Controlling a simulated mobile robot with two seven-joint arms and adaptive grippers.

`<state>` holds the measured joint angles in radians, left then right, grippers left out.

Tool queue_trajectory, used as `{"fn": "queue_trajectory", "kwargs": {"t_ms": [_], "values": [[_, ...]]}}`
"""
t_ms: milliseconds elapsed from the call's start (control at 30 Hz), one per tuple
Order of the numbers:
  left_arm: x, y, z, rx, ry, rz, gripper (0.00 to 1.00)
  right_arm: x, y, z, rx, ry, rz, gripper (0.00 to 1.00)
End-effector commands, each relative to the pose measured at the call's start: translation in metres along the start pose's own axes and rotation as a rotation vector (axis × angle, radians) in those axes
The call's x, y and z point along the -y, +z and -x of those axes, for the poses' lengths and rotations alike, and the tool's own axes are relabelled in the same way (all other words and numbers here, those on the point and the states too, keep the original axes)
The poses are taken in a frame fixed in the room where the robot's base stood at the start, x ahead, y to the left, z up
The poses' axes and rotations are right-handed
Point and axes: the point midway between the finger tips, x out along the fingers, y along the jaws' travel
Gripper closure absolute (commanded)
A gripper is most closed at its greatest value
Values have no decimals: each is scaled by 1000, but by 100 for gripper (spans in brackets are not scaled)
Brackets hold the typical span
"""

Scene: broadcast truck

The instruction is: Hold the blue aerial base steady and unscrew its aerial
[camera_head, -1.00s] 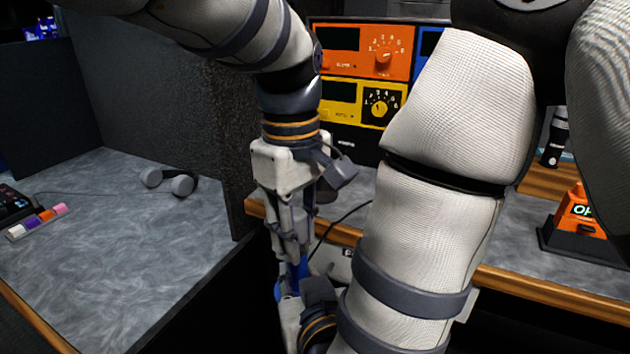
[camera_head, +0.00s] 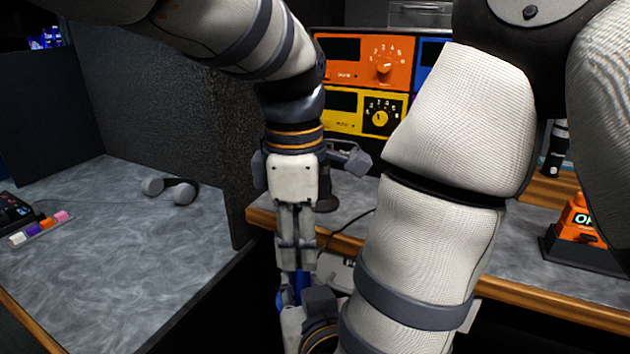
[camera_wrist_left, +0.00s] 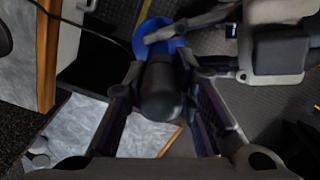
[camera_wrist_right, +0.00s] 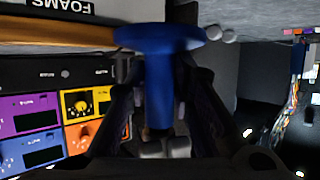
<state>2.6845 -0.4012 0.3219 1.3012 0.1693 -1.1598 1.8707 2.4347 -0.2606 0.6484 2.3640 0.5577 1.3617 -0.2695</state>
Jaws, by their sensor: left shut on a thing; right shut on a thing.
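The blue aerial base (camera_head: 301,284) shows in part low in the head view, among the two grippers. In the right wrist view the base (camera_wrist_right: 158,85) is a blue stem with a wide round flange, and my right gripper (camera_wrist_right: 160,105) is shut around the stem. My left gripper (camera_head: 297,268) points down from above. In the left wrist view the left gripper (camera_wrist_left: 160,100) is shut on the dark, rounded aerial (camera_wrist_left: 158,92), with the blue flange (camera_wrist_left: 150,38) beyond it. The aerial's thread is hidden.
A counter with a wooden edge (camera_head: 535,295) stands behind the grippers, bearing orange and yellow instrument panels (camera_head: 362,62). An orange device (camera_head: 578,222) sits at the right. A black cable (camera_head: 345,222) runs nearby.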

Motion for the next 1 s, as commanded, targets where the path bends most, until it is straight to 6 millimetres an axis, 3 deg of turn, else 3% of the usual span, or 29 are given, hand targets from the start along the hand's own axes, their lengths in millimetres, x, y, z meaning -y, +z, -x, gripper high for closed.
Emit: {"fn": "queue_trajectory", "kwargs": {"t_ms": [1000], "values": [[0,2,34,-7,13,-5,100,0,-3,1,-8,1,0,100]]}}
